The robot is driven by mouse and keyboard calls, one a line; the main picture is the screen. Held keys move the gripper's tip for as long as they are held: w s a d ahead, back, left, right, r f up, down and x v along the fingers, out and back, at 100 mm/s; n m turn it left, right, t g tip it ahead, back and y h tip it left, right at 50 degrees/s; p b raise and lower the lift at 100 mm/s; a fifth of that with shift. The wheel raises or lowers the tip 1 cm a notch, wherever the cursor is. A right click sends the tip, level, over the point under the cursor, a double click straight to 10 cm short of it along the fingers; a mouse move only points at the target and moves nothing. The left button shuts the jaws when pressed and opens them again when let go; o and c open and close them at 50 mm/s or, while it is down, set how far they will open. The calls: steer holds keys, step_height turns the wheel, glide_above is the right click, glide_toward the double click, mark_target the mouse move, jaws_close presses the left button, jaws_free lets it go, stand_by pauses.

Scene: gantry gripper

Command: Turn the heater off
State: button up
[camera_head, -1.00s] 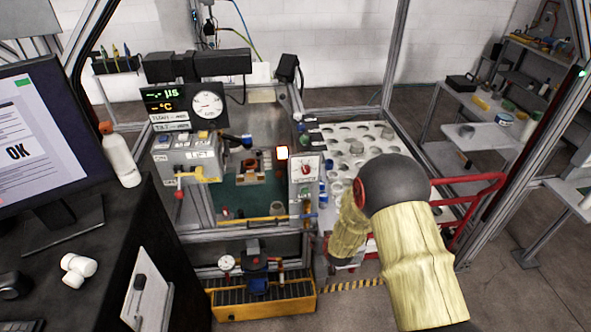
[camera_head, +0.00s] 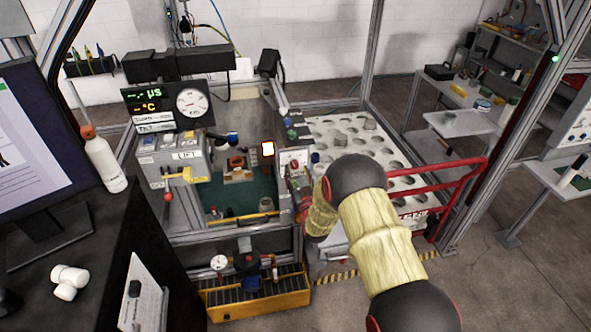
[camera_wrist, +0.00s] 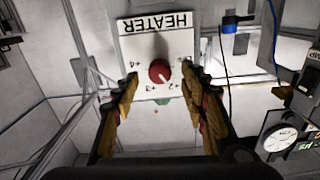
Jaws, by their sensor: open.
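The heater panel (camera_wrist: 130,45) is a white plate labelled HEATER, upside down in the wrist view. Its round red knob (camera_wrist: 160,71) sits in the middle with small dial marks around it. A pale pointer mark seems to lie on the knob's lower right side in that view. My gripper (camera_wrist: 160,87) is open, with one finger on each side of the knob and clear space to both. In the head view the panel (camera_head: 294,158) is at the right front of the work cell, and my arm and gripper hide its lower part.
A round gauge (camera_wrist: 281,139) and a blue-capped fitting (camera_wrist: 231,20) show at the right in the wrist view. In the head view, a white tray with round holes (camera_head: 400,140) lies behind my arm, and a red rail (camera_head: 455,205) runs at its right.

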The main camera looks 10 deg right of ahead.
mark_target(295, 165)
steer(key=shift+w, duration=1.3)
steer(key=shift+c, duration=0.8)
jaws_close()
steer(key=shift+n+b, duration=0.4)
steer(key=shift+b, duration=0.1)
steer(key=n+b, duration=0.2)
steer(key=b, duration=0.1)
steer(key=shift+f+n, duration=0.2)
steer(key=shift+n, duration=0.2)
steer(key=n+b, duration=0.2)
steer(key=b, duration=0.1)
steer(key=shift+n, duration=0.4)
steer(key=n+b, duration=0.4)
steer(key=n, duration=0.1)
steer(key=shift+r, duration=0.2)
steer(key=shift+n+b, duration=0.3)
steer(key=shift+n, duration=0.1)
